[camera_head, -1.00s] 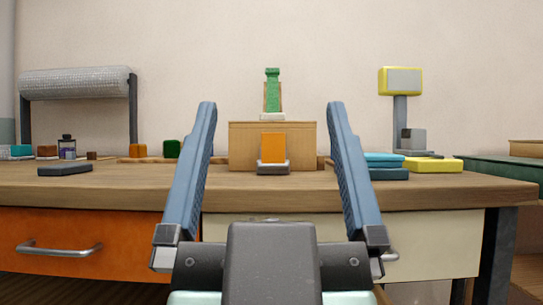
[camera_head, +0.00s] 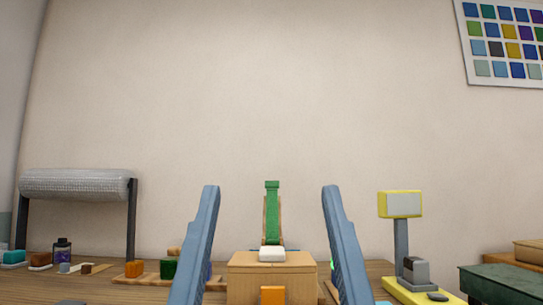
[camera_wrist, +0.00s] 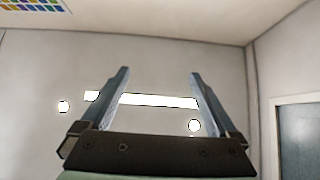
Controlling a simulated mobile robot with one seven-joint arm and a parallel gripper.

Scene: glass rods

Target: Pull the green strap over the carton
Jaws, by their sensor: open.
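The carton (camera_head: 250,270) is a tan box on the table, low in the middle of the head view. The green strap (camera_head: 272,215) stands upright above it, toward its back, with a tan backing edge beside it. A white block (camera_head: 272,254) sits at the strap's foot on the carton top. An orange patch (camera_head: 272,294) shows on the carton's front. My gripper (camera_head: 268,188) is open, with one blue-grey finger on each side of the strap and carton in the picture, touching neither.
A grey roll on a stand (camera_head: 78,184) is at the left. Small colored blocks, including an orange one (camera_head: 134,269) and a green one (camera_head: 168,268), lie left of the carton. A yellow-framed scale (camera_head: 400,205) and a dark green box (camera_head: 500,285) are at the right.

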